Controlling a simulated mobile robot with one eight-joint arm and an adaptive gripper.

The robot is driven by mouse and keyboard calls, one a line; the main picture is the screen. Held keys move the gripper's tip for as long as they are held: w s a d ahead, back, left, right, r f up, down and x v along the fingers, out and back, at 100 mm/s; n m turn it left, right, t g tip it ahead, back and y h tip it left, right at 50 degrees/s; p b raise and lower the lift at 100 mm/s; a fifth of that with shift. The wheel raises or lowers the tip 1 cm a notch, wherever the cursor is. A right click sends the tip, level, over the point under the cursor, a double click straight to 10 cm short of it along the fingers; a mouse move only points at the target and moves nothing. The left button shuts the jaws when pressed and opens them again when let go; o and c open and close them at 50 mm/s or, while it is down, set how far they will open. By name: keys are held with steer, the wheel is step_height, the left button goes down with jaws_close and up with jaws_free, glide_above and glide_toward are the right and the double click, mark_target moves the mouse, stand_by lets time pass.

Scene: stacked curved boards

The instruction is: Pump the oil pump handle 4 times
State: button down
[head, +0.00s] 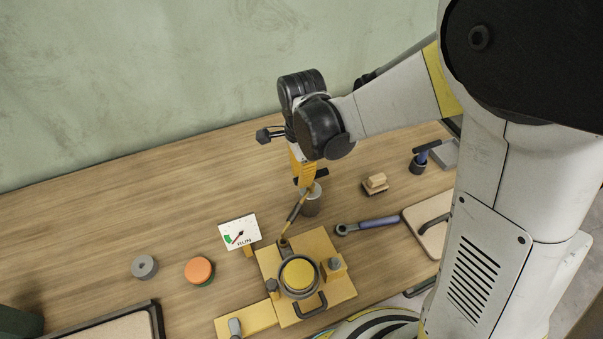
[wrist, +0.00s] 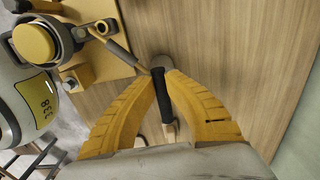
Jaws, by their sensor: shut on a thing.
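The pump assembly sits on a yellow base plate (head: 322,244) on the bench, with a round yellow cap (head: 298,273) in a dark ring. A thin lever with a grey sleeve (wrist: 119,51) rises at a slant from it towards my gripper. My gripper (head: 304,184) is above and behind the plate, pointing down. In the wrist view its yellow fingers (wrist: 162,85) are closed around the black handle grip (wrist: 163,95), which runs between them. The lever's join to the grip is partly hidden by the fingers.
A small gauge card (head: 240,232) marked RUN stands left of the plate. An orange disc (head: 199,270) and grey ring (head: 144,266) lie left. The back left is clear.

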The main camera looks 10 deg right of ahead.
steer(key=shift+r+p, duration=1.15)
steer(key=shift+r, duration=0.6)
steer(key=shift+f+b, duration=1.55)
steer(key=shift+f, duration=0.2)
steer(key=shift+r+p, duration=1.35)
steer(key=shift+r, duration=0.5)
steer(key=c, duration=1.8)
jaws_free()
steer(key=shift+r, duration=0.15)
steer(key=o, duration=0.5)
step_height(320, 180, up, 7)
steer(key=p, duration=0.4)
steer(key=shift+p, duration=0.4)
